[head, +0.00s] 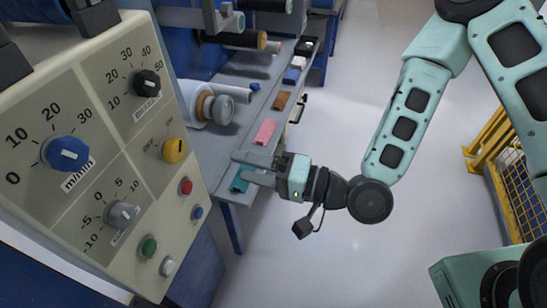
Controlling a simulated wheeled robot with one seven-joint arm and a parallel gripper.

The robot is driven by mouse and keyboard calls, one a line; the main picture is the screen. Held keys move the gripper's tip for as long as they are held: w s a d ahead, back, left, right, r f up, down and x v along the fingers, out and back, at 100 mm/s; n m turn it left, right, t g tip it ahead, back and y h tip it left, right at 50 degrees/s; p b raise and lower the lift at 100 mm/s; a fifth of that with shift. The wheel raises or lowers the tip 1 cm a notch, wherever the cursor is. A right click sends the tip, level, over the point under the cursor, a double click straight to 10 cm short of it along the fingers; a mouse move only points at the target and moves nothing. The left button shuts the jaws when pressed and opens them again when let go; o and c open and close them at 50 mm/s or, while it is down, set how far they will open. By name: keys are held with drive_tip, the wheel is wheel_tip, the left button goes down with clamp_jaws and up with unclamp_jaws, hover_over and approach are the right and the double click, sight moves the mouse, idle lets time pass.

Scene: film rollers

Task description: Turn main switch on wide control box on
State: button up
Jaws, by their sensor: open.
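The wide control box (108,165) fills the left of the head view, its cream panel tilted and facing right. The main switch appears to be the yellow knob (174,150) with OFF and ON marks beside it, on the panel's right side. Which mark it points to I cannot tell. My gripper (241,167) is open and empty, to the right of the panel and apart from the yellow knob. Its fingers point left toward the box, over the near end of a grey shelf.
The panel also holds a blue knob (65,153), a black knob (146,83), a grey knob (122,214) and several push buttons. The grey shelf (248,127) carries coloured pieces and rollers. A yellow barrier (495,150) stands right. Open floor (300,265) lies between.

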drive_tip(key=shift+p+v, duration=1.75)
drive_tip(key=shift+v, duration=0.4)
drive_tip(key=shift+a, duration=0.1)
